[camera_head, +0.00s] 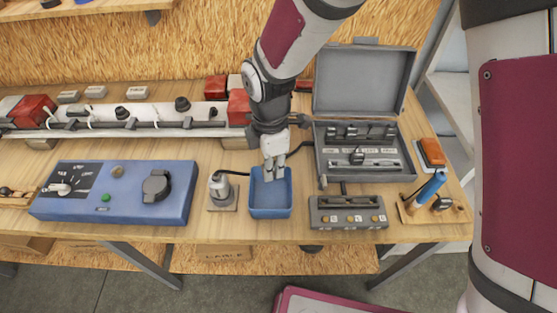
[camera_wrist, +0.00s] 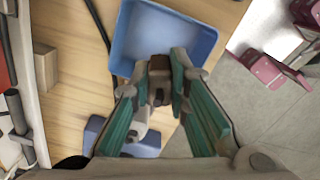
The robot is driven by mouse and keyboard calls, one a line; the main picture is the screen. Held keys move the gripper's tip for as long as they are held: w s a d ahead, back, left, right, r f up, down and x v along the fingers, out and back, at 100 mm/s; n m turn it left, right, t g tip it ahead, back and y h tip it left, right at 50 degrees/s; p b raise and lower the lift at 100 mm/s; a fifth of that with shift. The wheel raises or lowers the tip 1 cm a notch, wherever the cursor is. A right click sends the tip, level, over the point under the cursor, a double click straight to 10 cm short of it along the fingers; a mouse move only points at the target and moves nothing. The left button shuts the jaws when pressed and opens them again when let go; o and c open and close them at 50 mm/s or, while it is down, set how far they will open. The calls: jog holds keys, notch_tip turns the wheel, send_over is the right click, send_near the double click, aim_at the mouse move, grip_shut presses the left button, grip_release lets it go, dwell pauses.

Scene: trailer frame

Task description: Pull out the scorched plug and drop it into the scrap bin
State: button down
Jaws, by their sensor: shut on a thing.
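My gripper (camera_head: 271,168) points down over the blue open bin (camera_head: 270,212), which stands near the front edge of the bench. In the wrist view its teal-lined fingers are shut on a small grey-brown thing with a dark part, which looks like the scorched plug (camera_wrist: 158,88). The fingers hide much of it, so its scorching is hard to make out. The bin also shows in the wrist view (camera_wrist: 150,40), just beyond the fingertips, with its visible floor empty. In the head view the held plug cannot be told from the fingertips.
A white cylindrical socket or plug on a stand (camera_head: 220,190), with a black cable, stands left of the bin. A blue control box (camera_head: 120,195) lies farther left. An open grey case (camera_head: 363,150) and a grey block with knobs (camera_head: 348,212) stand on the right. The trailer rail (camera_head: 150,131) runs behind.

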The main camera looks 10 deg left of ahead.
jog(key=b, duration=0.3)
send_over(273, 198)
jog(key=shift+f, duration=4.45)
jog(key=shift+f, duration=0.15)
jog(key=c, duration=1.5)
grip_release()
jog(key=shift+o, duration=0.5)
jog(key=o, duration=0.3)
jog(key=shift+o, duration=0.2)
